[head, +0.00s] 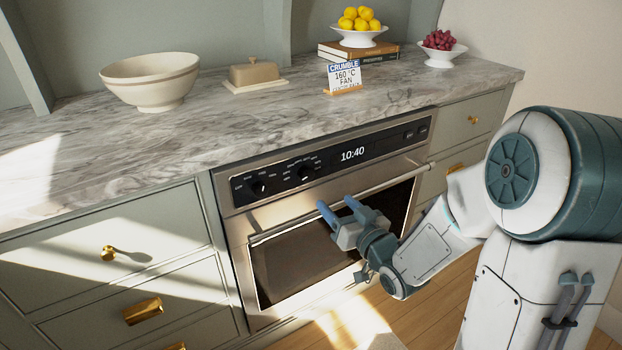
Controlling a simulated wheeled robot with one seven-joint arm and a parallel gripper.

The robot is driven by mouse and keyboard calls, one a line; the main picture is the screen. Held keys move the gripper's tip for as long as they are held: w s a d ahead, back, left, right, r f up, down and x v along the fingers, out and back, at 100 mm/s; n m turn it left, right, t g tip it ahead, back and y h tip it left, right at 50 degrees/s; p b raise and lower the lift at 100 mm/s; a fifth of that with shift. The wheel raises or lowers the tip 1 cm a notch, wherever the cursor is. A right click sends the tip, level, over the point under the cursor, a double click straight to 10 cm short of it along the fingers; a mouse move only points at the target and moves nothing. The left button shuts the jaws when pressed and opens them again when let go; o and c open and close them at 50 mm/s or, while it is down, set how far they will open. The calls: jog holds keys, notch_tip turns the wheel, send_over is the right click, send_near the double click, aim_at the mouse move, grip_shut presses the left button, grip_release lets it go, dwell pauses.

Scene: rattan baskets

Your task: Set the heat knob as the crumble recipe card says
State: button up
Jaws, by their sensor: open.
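The recipe card (344,75) stands on the counter in a small wooden holder. It reads "CRUMBLE", "160 °C", "FAN"; a smaller bottom line is unreadable. The oven's black control panel (385,144) carries two round black knobs, a left knob (258,187) and a right knob (306,173). Small white markings ring each knob, too small to read, so I cannot tell which sets the heat or where either points. My gripper (338,206) is open and empty, its blue fingers in front of the oven door, below and right of the right knob, apart from both knobs.
The oven's display (352,153) shows 10:40. A bar handle (275,232) crosses the door near my fingers. On the marble counter (240,130) are a cream bowl (150,82), a butter dish (254,76), books (345,52) under a lemon bowl (358,39), and a grape bowl (440,59).

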aim_at(309, 175)
jog(key=x, duration=1.3)
jog(key=shift+d, duration=0.1)
jog(key=shift+c, duration=0.2)
jog(key=c, duration=0.9)
